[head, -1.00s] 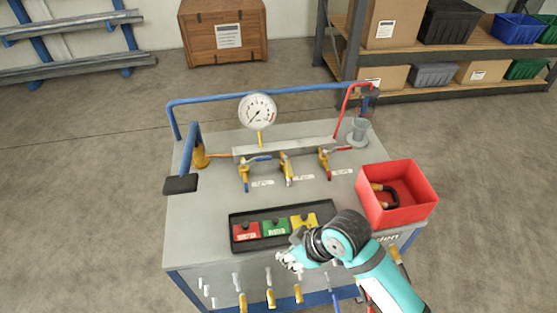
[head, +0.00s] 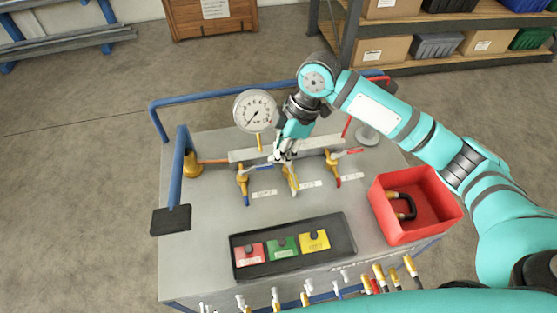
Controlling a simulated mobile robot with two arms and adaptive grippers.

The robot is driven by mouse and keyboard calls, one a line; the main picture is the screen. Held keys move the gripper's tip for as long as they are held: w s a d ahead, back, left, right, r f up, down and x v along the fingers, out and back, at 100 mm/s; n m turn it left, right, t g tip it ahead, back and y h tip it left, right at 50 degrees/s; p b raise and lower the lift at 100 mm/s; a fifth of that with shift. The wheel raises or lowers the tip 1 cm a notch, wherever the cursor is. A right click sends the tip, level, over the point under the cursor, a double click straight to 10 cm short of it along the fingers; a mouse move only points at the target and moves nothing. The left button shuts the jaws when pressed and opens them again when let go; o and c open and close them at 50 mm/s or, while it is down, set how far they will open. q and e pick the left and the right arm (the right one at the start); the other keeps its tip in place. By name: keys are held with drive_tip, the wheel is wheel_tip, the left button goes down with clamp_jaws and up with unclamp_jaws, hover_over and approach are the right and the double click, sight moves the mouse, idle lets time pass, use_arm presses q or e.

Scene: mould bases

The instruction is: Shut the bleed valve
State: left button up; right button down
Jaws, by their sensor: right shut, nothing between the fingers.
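Three small brass valves hang from a grey manifold bar (head: 237,156) on the cart top. The left valve (head: 242,181) has a blue lever pointing right. The middle valve (head: 293,182) is partly hidden by my gripper, and its lever position is hard to tell. The right valve (head: 331,166) has a red lever pointing right. Each has a white tag whose text I cannot read, so I cannot tell which is the bleed valve. My right gripper (head: 281,157) is shut and empty, pointing down at the bar just above and left of the middle valve. I cannot tell whether it touches. My left gripper is out of view.
A round pressure gauge (head: 255,111) stands behind the bar, close to my right wrist. A blue rail (head: 225,92) runs along the cart's back. A black tray (head: 340,246) of coloured blocks and a red bin (head: 428,224) holding a padlock-like item sit in front.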

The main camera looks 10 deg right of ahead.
sight(294, 181)
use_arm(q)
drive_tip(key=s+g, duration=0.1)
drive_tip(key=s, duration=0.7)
use_arm(e)
drive_tip(key=x, duration=0.3)
drive_tip(key=s+p+x, duration=0.1)
drive_tip(key=x, duration=0.2)
drive_tip(key=p+x, duration=0.1)
drive_tip(key=x, duration=0.2)
drive_tip(key=shift+s+a+f, duration=0.15)
drive_tip(key=shift+a+f, duration=0.15)
drive_tip(key=shift+f, duration=0.05)
drive_tip(key=d+p, duration=0.2)
drive_tip(key=d, duration=0.1)
drive_tip(key=shift+d+r, duration=0.15)
drive_tip(key=shift+d, duration=0.15)
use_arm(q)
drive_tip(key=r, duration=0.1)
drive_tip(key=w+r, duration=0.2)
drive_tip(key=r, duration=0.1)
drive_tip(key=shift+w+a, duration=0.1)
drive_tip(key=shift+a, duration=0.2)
use_arm(e)
drive_tip(key=shift+d, duration=0.3)
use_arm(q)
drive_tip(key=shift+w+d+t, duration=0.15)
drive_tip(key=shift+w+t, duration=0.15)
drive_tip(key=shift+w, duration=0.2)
use_arm(e)
drive_tip(key=shift+d, duration=0.1)
